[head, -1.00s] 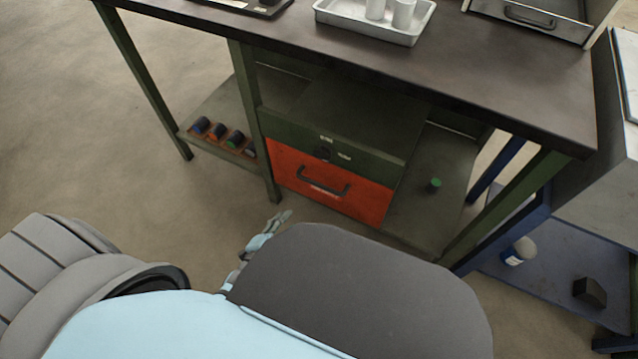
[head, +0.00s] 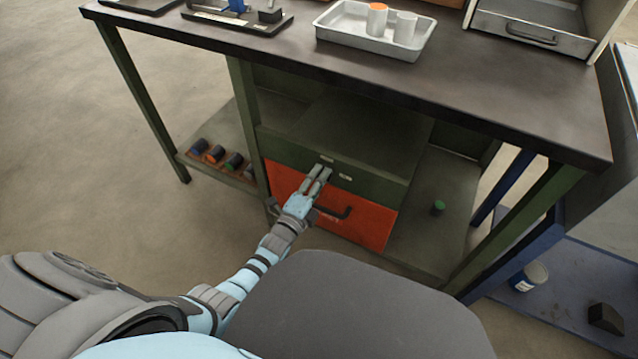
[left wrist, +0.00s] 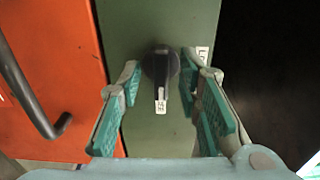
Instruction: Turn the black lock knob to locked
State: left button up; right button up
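The black lock knob (left wrist: 161,66) is on the green panel (left wrist: 150,130) above the red drawer in the left wrist view. A pale pointer tab on the knob points down in that view. My left gripper (left wrist: 158,78) is open, with one finger on each side of the knob and a gap visible around it. In the head view the left gripper (head: 322,172) is at the green panel and hides the knob. The red drawer (head: 362,228) with its dark handle (head: 335,214) is just below. My right gripper is not in view.
The dark tabletop (head: 480,85) overhangs the cabinet and holds a metal tray (head: 370,52) with cylinders. Several coloured cylinders lie on the lower left shelf (head: 205,120). A blue stand (head: 560,290) is at the right.

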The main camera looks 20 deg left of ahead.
pick_arm(q)
grip_shut()
jog(key=shift+n, duration=8.9)
